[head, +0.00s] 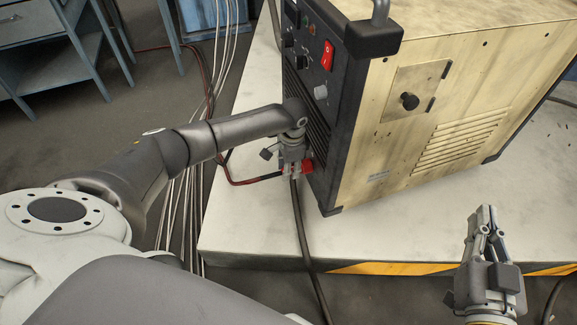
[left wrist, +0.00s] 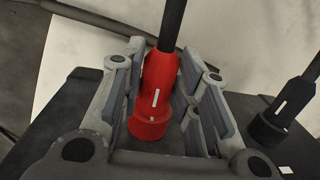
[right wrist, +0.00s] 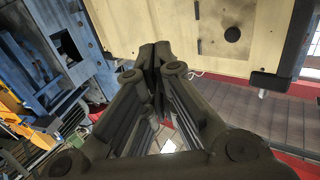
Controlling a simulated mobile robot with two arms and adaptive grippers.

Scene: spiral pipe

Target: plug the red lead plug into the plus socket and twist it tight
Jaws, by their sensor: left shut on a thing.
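The red lead plug (head: 308,166) is at the lower front of the welding machine (head: 430,110), at the front panel. In the left wrist view the red plug (left wrist: 155,95) stands between the fingers of my left gripper (left wrist: 160,85), its black cable running up and away. My left gripper (head: 291,167) is shut on the plug. The plug's lower end meets the dark panel; the plus socket is hidden, and I cannot tell how deep the plug sits. My right gripper (head: 485,215) is shut and empty, in front of the machine's side; its fingertips meet in the right wrist view (right wrist: 155,55).
A black plug (left wrist: 272,128) with its own cable is beside the red one on the panel. The machine stands on a pale platform (head: 260,215) with a yellow-black edge. Cables (head: 305,245) hang over its front edge. A blue-grey workbench (head: 50,40) stands back left.

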